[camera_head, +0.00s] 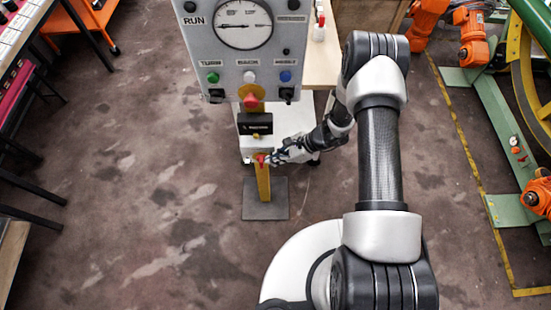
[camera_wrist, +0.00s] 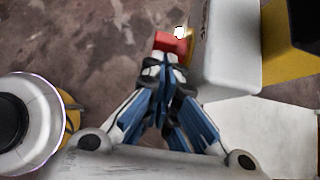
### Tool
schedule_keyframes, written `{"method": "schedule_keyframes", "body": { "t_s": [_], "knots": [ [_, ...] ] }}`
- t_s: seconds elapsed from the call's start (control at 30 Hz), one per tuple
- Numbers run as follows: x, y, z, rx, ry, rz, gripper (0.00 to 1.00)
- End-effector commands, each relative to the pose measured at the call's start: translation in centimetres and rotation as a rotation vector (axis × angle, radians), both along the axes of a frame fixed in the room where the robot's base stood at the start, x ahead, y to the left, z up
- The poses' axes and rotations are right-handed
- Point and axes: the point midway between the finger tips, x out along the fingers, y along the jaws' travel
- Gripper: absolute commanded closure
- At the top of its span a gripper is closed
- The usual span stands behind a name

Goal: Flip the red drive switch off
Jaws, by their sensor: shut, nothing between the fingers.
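The red switch (camera_head: 261,160) sits low on the front of a yellow post below the grey control panel. In the wrist view the red switch (camera_wrist: 172,42) is just beyond the fingertips, with a small bright white patch above it. My gripper (camera_head: 272,157) comes in from the right, its tips at or very near the switch. In the wrist view the gripper (camera_wrist: 168,68) is shut with nothing between its fingers. I cannot tell whether the tips touch the switch. Its on or off position is not clear.
The grey panel (camera_head: 245,45) has a dial and coloured buttons. A red knob (camera_head: 250,100) on yellow and a dark box (camera_head: 255,123) sit above the switch. The post stands on a grey floor plate (camera_head: 265,198). Orange robot arms (camera_head: 475,50) are at right.

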Motion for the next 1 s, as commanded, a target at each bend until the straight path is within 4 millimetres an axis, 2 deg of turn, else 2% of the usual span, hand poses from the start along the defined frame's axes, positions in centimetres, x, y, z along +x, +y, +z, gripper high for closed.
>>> {"method": "schedule_keyframes", "body": {
  "t_s": [1.0],
  "knots": [
    [0.02, 0.61, 0.95, -0.190, 0.005, 0.001, 1.00]
  ]
}}
